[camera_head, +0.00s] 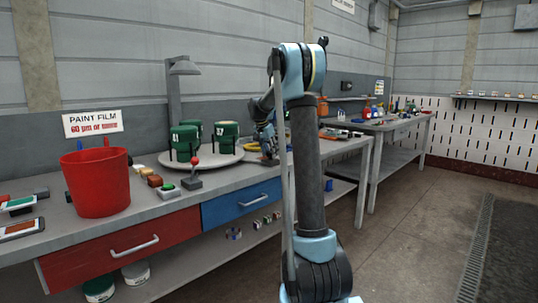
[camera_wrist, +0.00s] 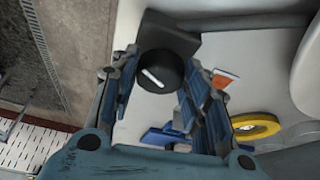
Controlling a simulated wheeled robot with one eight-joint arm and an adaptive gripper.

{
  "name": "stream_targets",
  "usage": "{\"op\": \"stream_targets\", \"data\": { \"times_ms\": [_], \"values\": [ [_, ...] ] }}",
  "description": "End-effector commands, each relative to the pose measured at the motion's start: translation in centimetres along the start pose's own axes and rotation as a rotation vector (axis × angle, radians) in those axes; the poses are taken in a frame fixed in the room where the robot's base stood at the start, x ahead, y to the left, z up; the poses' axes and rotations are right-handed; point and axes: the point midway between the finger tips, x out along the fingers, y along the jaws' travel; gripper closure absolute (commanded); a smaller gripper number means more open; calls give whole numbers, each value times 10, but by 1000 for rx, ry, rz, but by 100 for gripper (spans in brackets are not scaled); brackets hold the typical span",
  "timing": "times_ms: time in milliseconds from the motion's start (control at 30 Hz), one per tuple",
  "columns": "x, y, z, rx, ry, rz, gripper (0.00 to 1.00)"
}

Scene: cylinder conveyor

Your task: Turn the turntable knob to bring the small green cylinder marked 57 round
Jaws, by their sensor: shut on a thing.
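The turntable (camera_head: 203,161) is a pale round plate on the workbench, and its edge shows at the right of the wrist view (camera_wrist: 308,62). Several dark green cylinders stand on it: a left one (camera_head: 184,141), a right one (camera_head: 225,138) and one behind (camera_head: 194,125). Their white marks are too small to read surely, so I cannot tell which is 57. The black knob (camera_wrist: 161,72) with a white line sits between my blue fingers. My gripper (camera_wrist: 163,60) is shut on the knob. In the head view my arm partly hides that spot.
A red bucket (camera_head: 97,185) stands at the bench's left. A red-topped lever (camera_head: 194,172) and a green button box (camera_head: 167,190) stand before the turntable. Yellow tape (camera_wrist: 254,126) and blue items (camera_wrist: 163,138) lie near my gripper. Floor at right is clear.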

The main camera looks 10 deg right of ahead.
Motion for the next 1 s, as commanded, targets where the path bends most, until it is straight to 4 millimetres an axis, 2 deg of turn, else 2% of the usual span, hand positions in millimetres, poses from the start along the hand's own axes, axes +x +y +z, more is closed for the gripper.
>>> {"op": "stream_targets", "data": {
  "times_ms": [1000],
  "values": [
    [0,0,-1,137,2,57,81]
  ]
}}
